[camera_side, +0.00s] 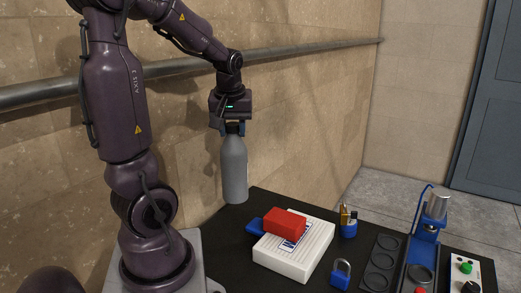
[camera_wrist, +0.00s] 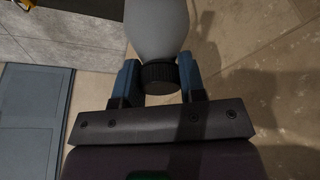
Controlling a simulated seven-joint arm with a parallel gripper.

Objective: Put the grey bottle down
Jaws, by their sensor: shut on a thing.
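The grey bottle (camera_side: 234,168) hangs upright below my gripper (camera_side: 232,128), with its base above the far left part of the black table (camera_side: 222,230). My gripper is shut on the bottle at its dark cap end. In the wrist view, the two blue fingers of my gripper (camera_wrist: 159,80) stand on either side of the black ridged cap, and the grey bottle body (camera_wrist: 157,28) runs out of the top of the picture.
A white box (camera_side: 292,258) with a red block (camera_side: 285,224) on top stands beside the bottle, with a blue object (camera_side: 256,226) at its left. A blue padlock (camera_side: 341,275), a blue holder (camera_side: 349,228), a dark tray (camera_side: 382,262) and a blue press (camera_side: 424,245) stand further right.

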